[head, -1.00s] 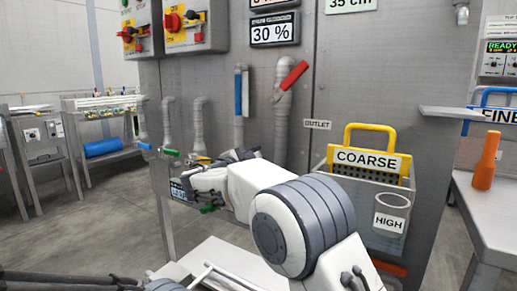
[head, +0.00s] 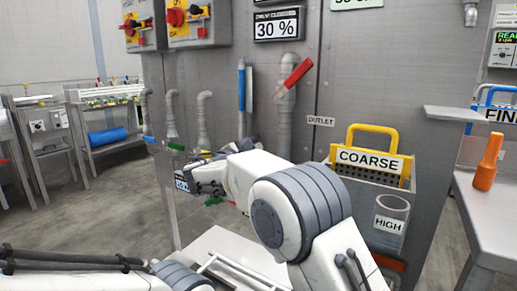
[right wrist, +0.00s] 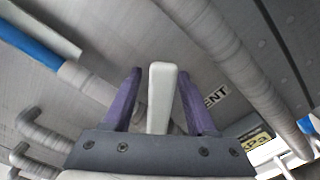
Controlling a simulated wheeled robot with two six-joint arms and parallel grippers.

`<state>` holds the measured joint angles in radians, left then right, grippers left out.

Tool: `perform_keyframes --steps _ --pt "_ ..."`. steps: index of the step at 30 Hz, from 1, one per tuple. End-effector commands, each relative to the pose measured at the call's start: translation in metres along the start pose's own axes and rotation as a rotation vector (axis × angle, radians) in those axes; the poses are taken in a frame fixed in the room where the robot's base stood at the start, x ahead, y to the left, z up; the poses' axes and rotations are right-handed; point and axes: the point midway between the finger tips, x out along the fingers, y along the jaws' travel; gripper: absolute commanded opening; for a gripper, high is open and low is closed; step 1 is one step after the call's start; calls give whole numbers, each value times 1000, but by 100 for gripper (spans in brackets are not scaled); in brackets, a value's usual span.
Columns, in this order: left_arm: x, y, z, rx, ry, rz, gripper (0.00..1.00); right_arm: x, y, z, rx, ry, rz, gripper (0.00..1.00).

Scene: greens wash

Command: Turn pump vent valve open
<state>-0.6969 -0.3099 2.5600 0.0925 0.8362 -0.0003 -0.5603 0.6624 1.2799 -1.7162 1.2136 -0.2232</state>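My right gripper (head: 200,183) is low in front of the grey pump cabinet (head: 400,110). In the right wrist view its two purple fingers (right wrist: 160,85) are apart, with a pale grey bar (right wrist: 160,90) between them and a gap on each side. The bar looks like a lever handle; its base is hidden behind the palm. A label reading "ENT" (right wrist: 216,97) shows beside the right finger, partly hidden. A green handle (head: 214,200) shows just below my right gripper in the head view. My left arm runs along the bottom left; its gripper is out of frame.
Grey pipes (head: 204,120) rise along the cabinet. A blue handle (head: 241,85) and a red handle (head: 297,74) are above my right gripper. A yellow-handled COARSE basket (head: 372,135) stands right. A kPa display (right wrist: 255,140) is close by the right gripper.

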Motion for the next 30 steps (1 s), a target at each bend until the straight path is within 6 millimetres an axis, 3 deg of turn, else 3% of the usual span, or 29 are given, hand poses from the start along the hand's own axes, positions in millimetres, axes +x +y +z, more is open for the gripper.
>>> perform_keyframes --steps 8,21,30 --pt "-1 0 0 0 0 0 0 -4 1 1 1 0 0 57" --pt "-16 1 -1 0 0 0 0 -82 2 1 -1 2 1 57" --pt "-19 1 -1 0 0 0 0 -105 0 0 1 0 0 57"
